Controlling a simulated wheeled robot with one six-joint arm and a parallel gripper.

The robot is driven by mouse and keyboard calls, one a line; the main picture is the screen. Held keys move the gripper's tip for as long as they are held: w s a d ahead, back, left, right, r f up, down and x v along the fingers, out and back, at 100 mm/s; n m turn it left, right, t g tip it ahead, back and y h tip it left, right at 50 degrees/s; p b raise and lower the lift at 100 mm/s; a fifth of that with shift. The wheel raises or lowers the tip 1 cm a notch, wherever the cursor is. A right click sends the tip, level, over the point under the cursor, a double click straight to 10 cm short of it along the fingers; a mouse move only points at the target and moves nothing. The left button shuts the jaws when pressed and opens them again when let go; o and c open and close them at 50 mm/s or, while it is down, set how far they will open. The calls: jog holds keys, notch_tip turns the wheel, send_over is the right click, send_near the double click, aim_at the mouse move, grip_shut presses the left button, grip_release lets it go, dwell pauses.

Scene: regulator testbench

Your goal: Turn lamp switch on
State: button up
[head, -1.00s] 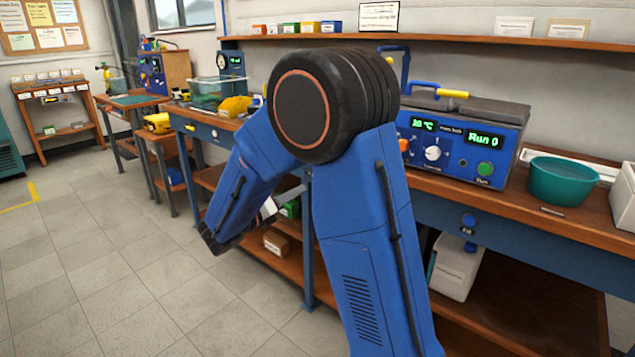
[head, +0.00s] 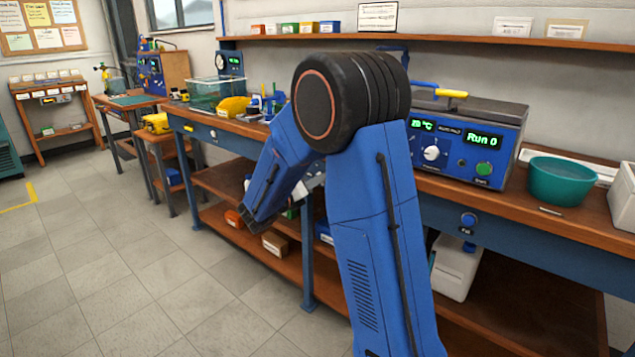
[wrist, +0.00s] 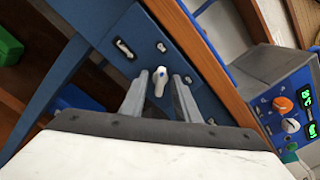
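A white switch knob (wrist: 159,88) with a small blue mark sits on a blue panel (wrist: 143,30) on the bench front in the wrist view. I take it for the lamp switch, but the labels are too small to read. My gripper (wrist: 161,78) is open, one finger on each side of the knob in the picture. Gaps show on both sides. I cannot tell how far the fingertips are from the panel. In the head view my own arm hides the gripper and this knob.
The blue device (head: 463,145) with its display, dial and green button stands on the bench right of my arm; it also shows in the wrist view (wrist: 285,110). A teal bowl (head: 560,182) is further right. The lower shelf (head: 215,218) holds boxes. The floor at left is clear.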

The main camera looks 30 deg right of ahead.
grip_shut()
jog(key=shift+m, duration=7.9)
